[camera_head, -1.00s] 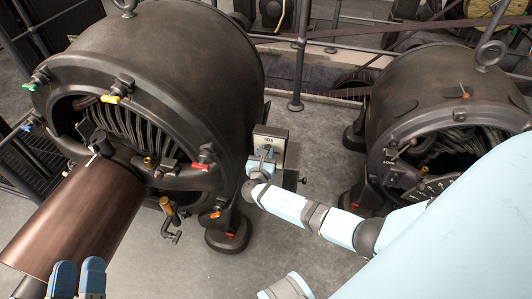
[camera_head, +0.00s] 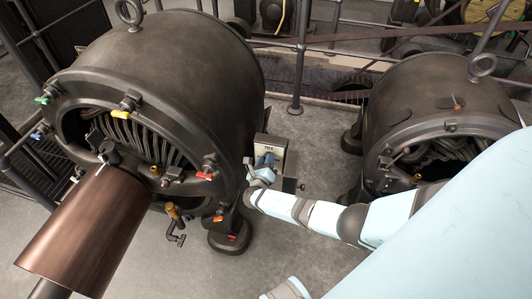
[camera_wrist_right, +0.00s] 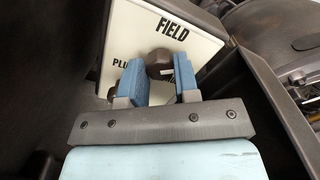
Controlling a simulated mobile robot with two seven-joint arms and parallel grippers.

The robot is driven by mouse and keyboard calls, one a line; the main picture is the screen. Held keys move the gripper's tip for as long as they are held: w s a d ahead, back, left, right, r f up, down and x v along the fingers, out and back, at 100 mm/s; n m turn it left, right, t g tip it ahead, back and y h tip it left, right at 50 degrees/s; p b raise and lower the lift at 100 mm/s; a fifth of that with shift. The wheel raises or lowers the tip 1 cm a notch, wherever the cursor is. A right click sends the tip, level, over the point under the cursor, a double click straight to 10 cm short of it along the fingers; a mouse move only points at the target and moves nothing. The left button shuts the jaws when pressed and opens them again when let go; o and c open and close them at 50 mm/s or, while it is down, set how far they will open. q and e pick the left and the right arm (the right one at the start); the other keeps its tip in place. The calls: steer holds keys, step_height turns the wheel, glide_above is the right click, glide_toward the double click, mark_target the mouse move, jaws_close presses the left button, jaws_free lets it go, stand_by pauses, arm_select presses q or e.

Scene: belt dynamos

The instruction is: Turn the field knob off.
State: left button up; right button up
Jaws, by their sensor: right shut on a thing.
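The field knob (camera_wrist_right: 159,62) is a dark round knob with a white mark, on a white plate (camera_wrist_right: 120,22) lettered FIELD in the right wrist view. Part of the lettering below is covered by my fingers. My right gripper (camera_wrist_right: 161,80) has its two blue fingers on either side of the knob, shut on it. In the head view the plate (camera_head: 271,139) stands upright on a small box between two dynamos, and my right gripper (camera_head: 264,163) is at its face. The knob is hidden there. My left gripper is not in view.
A large dark dynamo (camera_head: 185,60) stands left of the box, with a brown cylinder (camera_head: 85,225) in front. A second dynamo (camera_head: 420,95) stands at right, partly behind my right arm. A railing post (camera_head: 300,60) rises behind. Grey floor is clear below the box.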

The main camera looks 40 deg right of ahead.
steer(key=shift+d+r, duration=0.1)
stand_by(0.4)
steer(key=o, duration=0.9)
steer(key=shift+o, duration=0.2)
